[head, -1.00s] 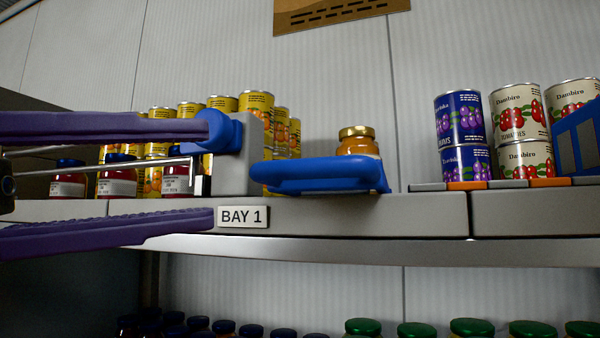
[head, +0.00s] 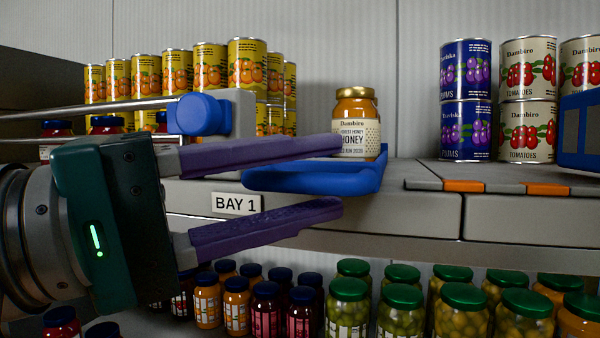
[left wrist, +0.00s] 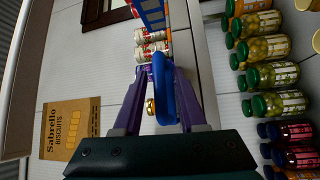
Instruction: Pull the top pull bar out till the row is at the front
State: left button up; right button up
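The blue pull bar (head: 315,181) juts from the shelf front as a low loop, right of the BAY 1 label (head: 237,203). A honey jar (head: 357,125) with a gold lid stands upright just behind its front part. My left gripper (head: 338,177) comes in from the left with its purple fingers apart, one above and one below the bar's level. In the left wrist view the pull bar (left wrist: 163,90) lies between the spread fingers (left wrist: 154,72), with a gap visible, and the gold lid (left wrist: 150,107) shows beside it. My right gripper is out of view.
Yellow cans (head: 161,75) stand on the left behind a grey divider with a blue knob (head: 203,115) and metal rods. Purple and white cans (head: 466,85) stand right. A blue panel (head: 578,130) sits at the right edge.

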pick_arm(q)
grip_shut()
dwell(1.2)
